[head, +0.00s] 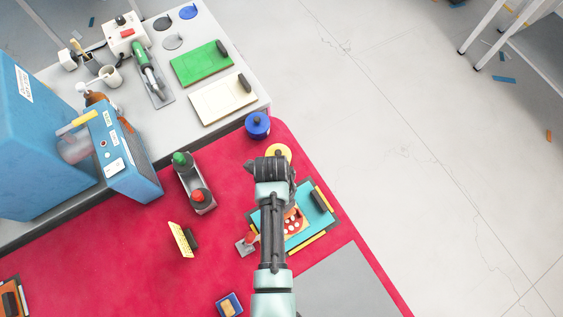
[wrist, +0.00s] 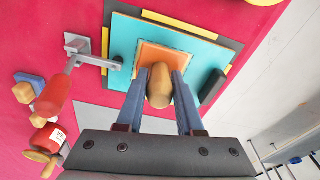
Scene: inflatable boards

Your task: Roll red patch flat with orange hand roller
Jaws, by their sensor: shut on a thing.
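The red patch (head: 292,222) shows white spots in the head view and lies on the teal board (head: 268,213), partly hidden by my arm. In the wrist view the patch (wrist: 176,52) looks orange and lies flat on the teal board (wrist: 125,45). My gripper (wrist: 160,82) is shut on a rounded tan-orange piece (wrist: 159,88), seemingly the handle of the orange hand roller. It is over the patch's near edge. The roller's working end is hidden, so I cannot tell whether it touches the patch. In the head view my gripper (head: 271,160) hides what it holds.
A red-handled metal clamp (head: 247,241) grips the board's left side. A black block (head: 319,201) lies on the board. A yellow round thing (head: 280,151) and a blue pot (head: 257,124) stand beyond. A caddy with bottles (head: 195,185) stands left. Red mat (head: 110,250) is clear between items.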

